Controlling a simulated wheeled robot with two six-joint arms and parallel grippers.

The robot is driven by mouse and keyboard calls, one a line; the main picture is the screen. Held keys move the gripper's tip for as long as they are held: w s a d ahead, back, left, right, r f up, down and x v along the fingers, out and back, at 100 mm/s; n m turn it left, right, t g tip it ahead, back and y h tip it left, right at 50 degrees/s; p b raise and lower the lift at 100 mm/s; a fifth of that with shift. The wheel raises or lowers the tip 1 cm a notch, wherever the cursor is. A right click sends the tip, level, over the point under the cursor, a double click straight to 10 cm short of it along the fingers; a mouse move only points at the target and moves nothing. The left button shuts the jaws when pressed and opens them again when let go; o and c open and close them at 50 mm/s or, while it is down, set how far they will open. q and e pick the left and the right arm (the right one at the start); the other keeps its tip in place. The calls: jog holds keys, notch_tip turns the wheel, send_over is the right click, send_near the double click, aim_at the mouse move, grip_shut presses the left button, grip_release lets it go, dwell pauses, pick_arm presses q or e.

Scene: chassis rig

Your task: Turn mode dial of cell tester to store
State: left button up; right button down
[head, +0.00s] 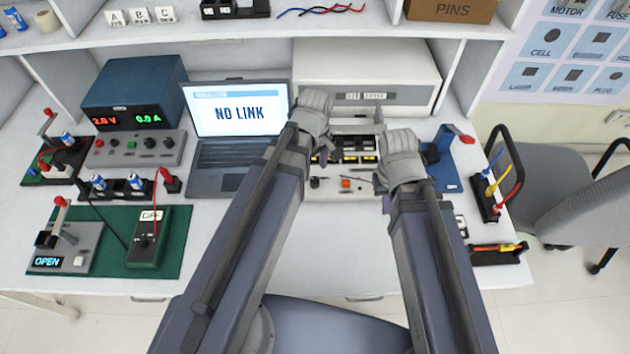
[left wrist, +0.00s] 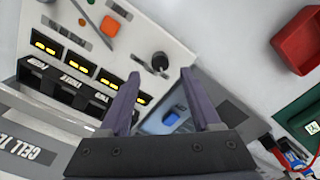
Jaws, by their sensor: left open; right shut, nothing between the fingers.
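The cell tester (head: 330,194) is a pale box at the middle back of the bench, with a row of slots with yellow marks. Its black round dial (head: 315,183) is at the front left of the panel, left of an orange button (head: 346,183). In the left wrist view the dial (left wrist: 160,62) shows just beyond and between my left fingertips (left wrist: 160,73), which are open and appear apart from it. The dial's setting and labels are too small to read. My right gripper (head: 379,186) is shut and empty, at the tester's right side.
A laptop (head: 236,115) reading NO LINK stands left of the tester. A blue fixture (head: 443,165) with a red-tipped lever stands right. A green mat (head: 185,225) holds a meter. The bench front between my arms is clear.

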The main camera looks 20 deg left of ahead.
aim_at(315, 180)
pick_arm(q)
notch_tip(315, 180, down, 5)
jog(key=b, duration=0.4)
pick_arm(e)
notch_tip(315, 180, down, 5)
jog(key=shift+r, duration=0.1)
pick_arm(q)
jog(key=shift+r, duration=0.1)
grip_shut()
